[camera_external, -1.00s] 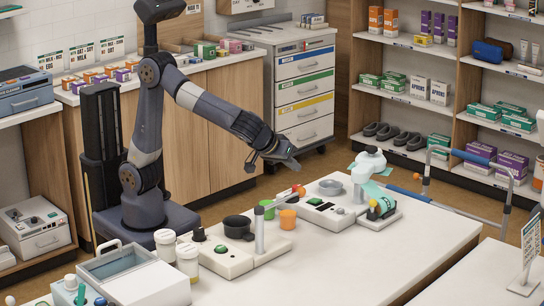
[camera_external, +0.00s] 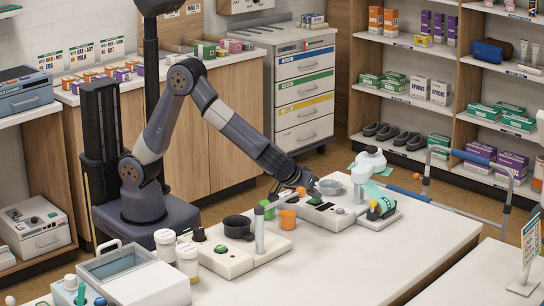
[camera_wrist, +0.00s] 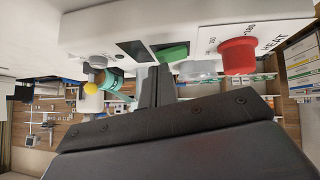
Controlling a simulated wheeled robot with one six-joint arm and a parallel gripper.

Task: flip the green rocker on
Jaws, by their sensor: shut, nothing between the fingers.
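The green rocker (camera_external: 315,202) is on top of a white device (camera_external: 340,220) on the white table. My gripper (camera_external: 303,187) is low over the back left part of this device, close to the rocker. In the wrist view my gripper's dark fingers (camera_wrist: 157,80) are together and empty, with their tips close to the rocker. I cannot tell whether they touch it. The rocker's tilt is not clear.
An orange cup (camera_external: 287,219) and a green cup (camera_external: 267,209) stand just left of the device. A metal dish (camera_external: 330,187) is close to my gripper. The table's front right is clear.

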